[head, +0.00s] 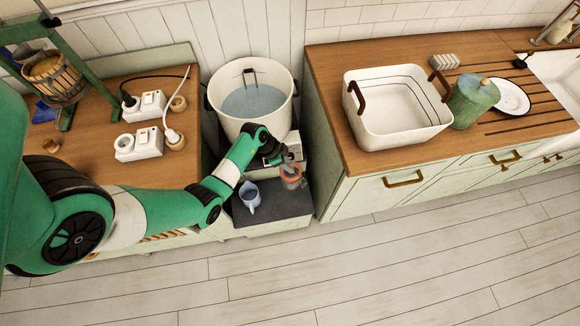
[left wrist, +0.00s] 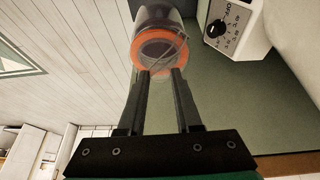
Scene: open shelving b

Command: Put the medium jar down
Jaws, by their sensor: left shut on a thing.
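The medium jar (head: 291,182), glass with an orange ring, is held by my left gripper (head: 288,162) at the right side of a low dark surface (head: 285,212). Whether its base touches that surface I cannot tell. In the left wrist view the jar (left wrist: 163,48) shows its orange ring at the tips of the two black fingers of my left gripper (left wrist: 161,76), which are shut on it. My right gripper is not in view.
A small blue-grey jug (head: 249,198) stands on the dark surface left of the jar. A large white pot of water (head: 222,100) stands behind. A control box with a dial (left wrist: 232,28) is close to the jar. Counters flank both sides; the right one holds a white basin (head: 400,135).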

